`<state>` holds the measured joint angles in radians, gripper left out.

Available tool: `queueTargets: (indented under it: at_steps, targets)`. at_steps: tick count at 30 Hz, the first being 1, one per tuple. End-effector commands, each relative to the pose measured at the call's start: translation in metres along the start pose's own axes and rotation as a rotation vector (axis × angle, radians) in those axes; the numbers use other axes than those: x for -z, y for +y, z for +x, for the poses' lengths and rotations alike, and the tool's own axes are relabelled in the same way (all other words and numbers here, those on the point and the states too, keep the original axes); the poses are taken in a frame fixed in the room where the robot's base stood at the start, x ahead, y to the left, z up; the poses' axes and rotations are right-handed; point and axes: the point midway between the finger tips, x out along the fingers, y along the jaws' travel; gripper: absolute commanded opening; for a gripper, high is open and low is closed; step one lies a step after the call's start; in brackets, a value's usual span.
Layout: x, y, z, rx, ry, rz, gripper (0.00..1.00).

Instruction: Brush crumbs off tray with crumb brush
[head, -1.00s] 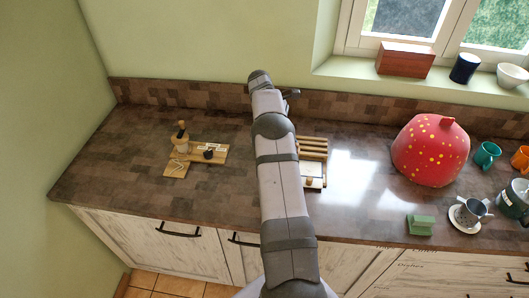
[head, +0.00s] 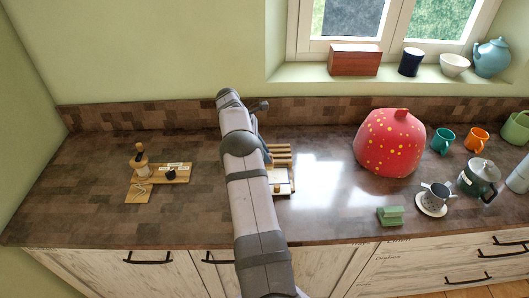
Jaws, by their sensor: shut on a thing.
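A slatted wooden rack (head: 279,149) stands on the counter just right of my arm. In front of it is a pale, wood-edged tray-like piece (head: 284,174), partly hidden by my arm. A small brown item (head: 277,188) sits at its front; I cannot tell whether it is the crumb brush. Crumbs are too small to make out. My arm rises through the middle of the head view and reaches over the counter. My gripper's fingers are hidden behind the arm.
A wooden board (head: 177,179) with a grinder (head: 141,160) lies left. Right are a red spotted dome (head: 389,143), green block (head: 390,215), cup on saucer (head: 435,197), teapot (head: 479,176) and mugs. The sill holds a wooden box (head: 355,60). The far-left counter is clear.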

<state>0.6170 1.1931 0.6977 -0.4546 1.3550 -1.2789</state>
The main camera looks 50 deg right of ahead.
Motion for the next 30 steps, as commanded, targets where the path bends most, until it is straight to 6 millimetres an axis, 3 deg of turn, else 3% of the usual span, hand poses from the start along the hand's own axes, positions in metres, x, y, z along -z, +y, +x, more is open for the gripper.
queueTargets:
  at_steps: [12, 30]
  targets:
    - [0.018, 0.000, 0.041, 0.000, -0.001, 0.000, 0.00]
    - [-0.033, 0.000, 0.065, 0.001, -0.001, 0.003, 0.00]
